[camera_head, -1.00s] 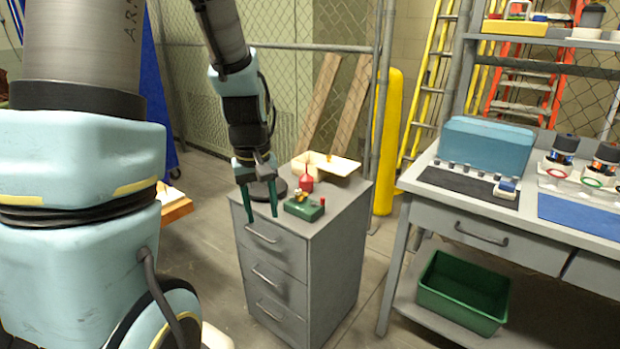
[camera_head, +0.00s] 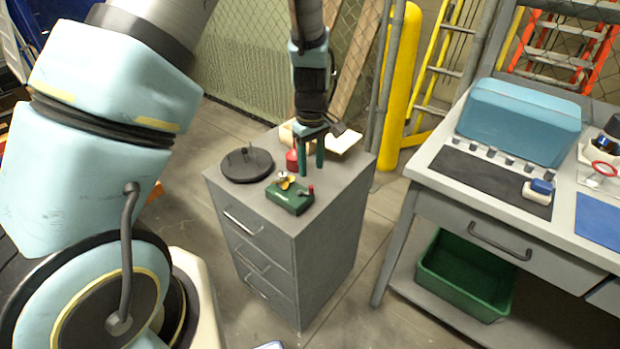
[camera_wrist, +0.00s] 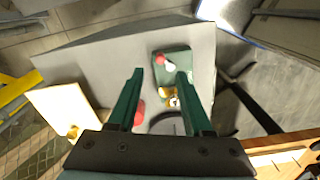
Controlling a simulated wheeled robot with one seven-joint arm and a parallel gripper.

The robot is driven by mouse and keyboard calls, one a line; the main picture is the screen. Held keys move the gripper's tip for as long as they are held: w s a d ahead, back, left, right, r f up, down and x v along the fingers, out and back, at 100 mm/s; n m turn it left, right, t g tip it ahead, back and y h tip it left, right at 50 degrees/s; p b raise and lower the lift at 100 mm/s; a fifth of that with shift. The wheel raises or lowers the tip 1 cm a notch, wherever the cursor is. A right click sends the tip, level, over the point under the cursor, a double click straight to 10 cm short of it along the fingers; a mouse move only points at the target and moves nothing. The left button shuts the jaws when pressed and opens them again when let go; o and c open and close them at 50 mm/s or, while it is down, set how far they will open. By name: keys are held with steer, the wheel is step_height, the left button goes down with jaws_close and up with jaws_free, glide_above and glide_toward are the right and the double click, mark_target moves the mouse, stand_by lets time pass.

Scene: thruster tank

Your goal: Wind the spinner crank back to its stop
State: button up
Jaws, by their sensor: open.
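A small green box (camera_head: 288,199) sits on top of the grey drawer cabinet. A brass piece (camera_head: 284,180) is on its top, and a crank with a red knob (camera_head: 311,189) is at its right end. My gripper (camera_head: 312,171) is open and empty, with green fingers pointing down, just behind and above the box in the head view. In the wrist view the box (camera_wrist: 173,58), red knob (camera_wrist: 160,60) and brass piece (camera_wrist: 170,96) show between and beyond the open fingers (camera_wrist: 159,74). No contact with the crank is visible.
A black round base with a post (camera_head: 246,166) stands left of the box. A red container (camera_head: 292,160) and a cream tray (camera_head: 343,141) are behind, near my fingers. The workbench (camera_head: 436,194) is to the right, above a green bin (camera_head: 465,275).

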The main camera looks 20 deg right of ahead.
mark_target(311, 186)
step_height(311, 186, down, 7)
steer(key=shift+p, duration=0.8)
jaws_close()
